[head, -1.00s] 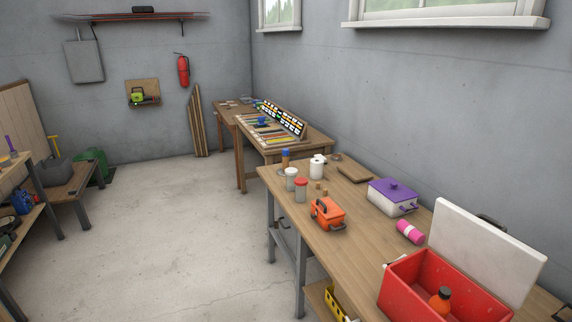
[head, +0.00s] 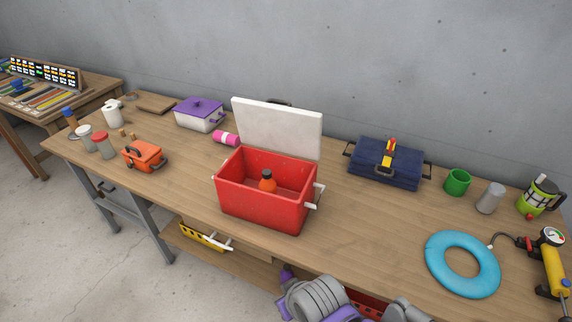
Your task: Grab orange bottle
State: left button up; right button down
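The orange bottle (head: 268,184) has a dark cap and stands inside an open red cooler box (head: 259,209) on the workbench. Its upper part shows above the front wall; its lower part is hidden. The cooler's white lid (head: 277,128) is raised at the back, against the wall side. Grey and purple parts at the bottom edge look like my own arms. Neither gripper can be made out in the head view.
On the wooden bench (head: 190,185), an orange toolbox (head: 143,155), a pink roll (head: 226,138) and a purple-lidded pot (head: 199,115) are left of the cooler. A navy case (head: 387,164), green cup (head: 457,182), blue ring (head: 462,264) and yellow pump (head: 554,265) are to the right.

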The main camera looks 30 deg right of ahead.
aim_at(267, 184)
jog(key=z, duration=1)
jog(key=i+l+u, duration=0.1)
jog(key=i, duration=0.5)
jog(key=k+l+z, duration=0.25)
jog(key=i+z, duration=0.1)
